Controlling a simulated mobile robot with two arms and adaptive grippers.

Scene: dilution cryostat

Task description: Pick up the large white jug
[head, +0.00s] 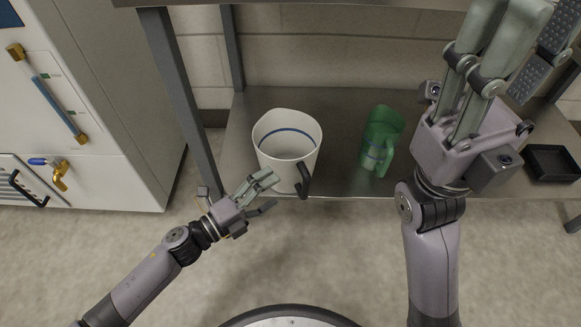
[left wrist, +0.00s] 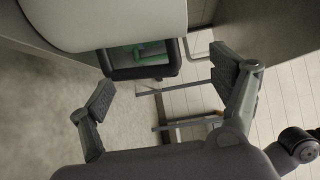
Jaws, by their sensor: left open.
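The large white jug (head: 283,170) stands upright near the front edge of the metal shelf, with a blue line inside and a black handle (head: 304,181) facing the front. My left gripper (head: 271,193) is open and empty, just left of the handle and in front of the jug. In the left wrist view the jug (left wrist: 105,22) fills the top left, and its handle (left wrist: 146,72) shows ahead, between the two open fingers (left wrist: 168,82) in the picture. No contact can be made out. My right gripper (head: 535,25) is raised at the right, open and empty.
A green jug (head: 383,130) stands on the shelf (head: 340,110) to the right of the white one. A black tray (head: 552,163) lies at the far right. A shelf post (head: 180,95) and a white cabinet (head: 100,110) stand on the left. An upper shelf edge crosses the top.

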